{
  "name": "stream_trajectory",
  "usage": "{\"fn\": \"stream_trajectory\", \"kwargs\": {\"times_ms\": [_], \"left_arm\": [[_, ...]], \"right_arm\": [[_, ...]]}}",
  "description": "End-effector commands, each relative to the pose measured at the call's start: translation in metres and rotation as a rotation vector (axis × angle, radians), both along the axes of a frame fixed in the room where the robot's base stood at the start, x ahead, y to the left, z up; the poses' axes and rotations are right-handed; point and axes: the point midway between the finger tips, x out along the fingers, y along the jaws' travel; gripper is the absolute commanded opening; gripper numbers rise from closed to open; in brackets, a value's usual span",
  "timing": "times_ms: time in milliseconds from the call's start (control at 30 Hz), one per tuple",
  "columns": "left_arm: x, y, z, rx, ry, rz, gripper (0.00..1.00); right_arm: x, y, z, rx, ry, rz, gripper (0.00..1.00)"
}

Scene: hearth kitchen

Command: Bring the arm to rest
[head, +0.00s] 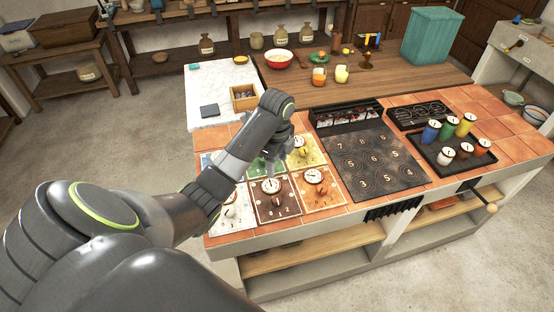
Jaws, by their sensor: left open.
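My left arm reaches in from the lower left over the counter in the head view. My left gripper (272,164) is at its end, pointing down above the coloured tiles (328,199) with round dials. The gripper is small and partly hidden by my own wrist, and I see nothing held in it. I cannot tell how far it is above the tiles. My right gripper is not in the view.
A dark numbered board (372,160) lies right of the tiles. A dark tray (452,163) of several coloured cups stands further right. A wooden box (244,97) sits on the white slab (208,84). A teal bin (431,36) stands at the back right.

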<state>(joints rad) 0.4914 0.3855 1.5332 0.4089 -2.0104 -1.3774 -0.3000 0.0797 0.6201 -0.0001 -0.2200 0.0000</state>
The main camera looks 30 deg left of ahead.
Motion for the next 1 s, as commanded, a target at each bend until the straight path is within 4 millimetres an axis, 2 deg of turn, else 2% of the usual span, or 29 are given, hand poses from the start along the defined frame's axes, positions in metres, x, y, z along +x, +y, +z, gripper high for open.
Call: {"fn": "stream_trajectory", "kwargs": {"times_ms": [333, 467, 567, 700, 833, 1000], "left_arm": [[-0.002, 0.000, -0.003, 0.000, -0.001, 0.009, 0.55], [-0.020, -0.004, -0.020, 0.006, -0.014, 0.086, 0.55], [-0.048, -0.008, -0.042, 0.011, -0.041, 0.212, 0.55], [-0.098, -0.016, -0.068, 0.008, -0.097, 0.442, 0.55], [-0.145, -0.022, -0.081, -0.006, -0.153, 0.666, 0.55], [-0.205, -0.027, -0.083, -0.039, -0.226, 0.964, 0.55]], "right_arm": [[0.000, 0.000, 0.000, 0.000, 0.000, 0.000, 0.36], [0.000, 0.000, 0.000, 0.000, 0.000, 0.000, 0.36], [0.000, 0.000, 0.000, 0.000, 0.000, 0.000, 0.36], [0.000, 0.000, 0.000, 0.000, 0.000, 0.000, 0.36], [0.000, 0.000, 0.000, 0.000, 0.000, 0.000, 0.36], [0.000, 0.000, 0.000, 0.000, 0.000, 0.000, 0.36]]}}
